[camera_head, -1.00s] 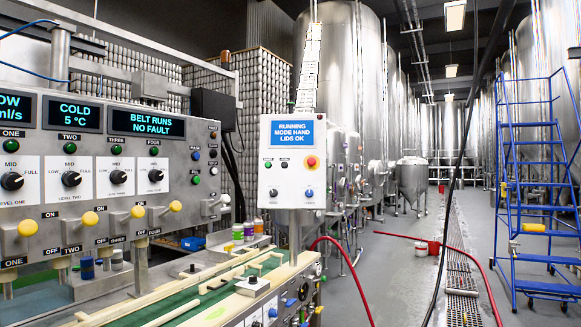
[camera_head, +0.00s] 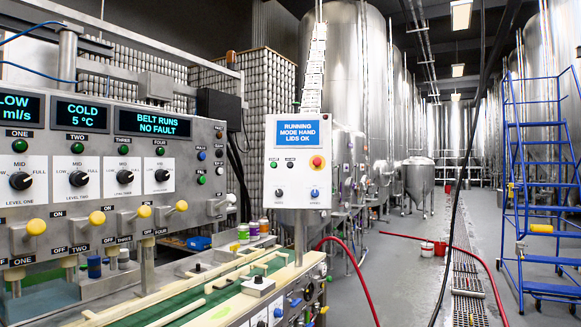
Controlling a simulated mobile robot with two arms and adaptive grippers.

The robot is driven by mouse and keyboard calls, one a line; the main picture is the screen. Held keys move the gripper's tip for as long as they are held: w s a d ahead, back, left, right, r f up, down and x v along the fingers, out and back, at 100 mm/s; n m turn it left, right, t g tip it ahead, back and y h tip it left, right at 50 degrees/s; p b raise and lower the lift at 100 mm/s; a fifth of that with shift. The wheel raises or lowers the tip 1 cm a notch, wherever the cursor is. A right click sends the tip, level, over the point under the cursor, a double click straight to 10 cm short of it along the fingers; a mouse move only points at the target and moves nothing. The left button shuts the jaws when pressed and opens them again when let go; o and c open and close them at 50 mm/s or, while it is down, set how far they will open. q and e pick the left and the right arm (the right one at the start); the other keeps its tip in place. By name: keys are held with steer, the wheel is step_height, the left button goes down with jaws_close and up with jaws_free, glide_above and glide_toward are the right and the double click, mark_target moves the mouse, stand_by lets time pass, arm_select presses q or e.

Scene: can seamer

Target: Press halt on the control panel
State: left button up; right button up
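A white control panel (camera_head: 298,161) stands on a post right of centre. Its blue screen (camera_head: 297,133) reads "RUNNING MODE HAND LIDS OK". Lower down are two knobs, one dark and one blue (camera_head: 314,194). The small labels are too small to read, so I cannot tell which control is marked halt. Neither of my grippers is in view, and nothing touches the panel.
A grey filler console (camera_head: 100,205) with knobs and yellow-tipped levers fills the left; its display reads "BELT RUNS NO FAULT". A green belt (camera_head: 215,300) runs in front, below the panel. A red hose (camera_head: 350,262) lies behind. A blue ladder (camera_head: 540,185) stands right of the open aisle floor (camera_head: 410,275).

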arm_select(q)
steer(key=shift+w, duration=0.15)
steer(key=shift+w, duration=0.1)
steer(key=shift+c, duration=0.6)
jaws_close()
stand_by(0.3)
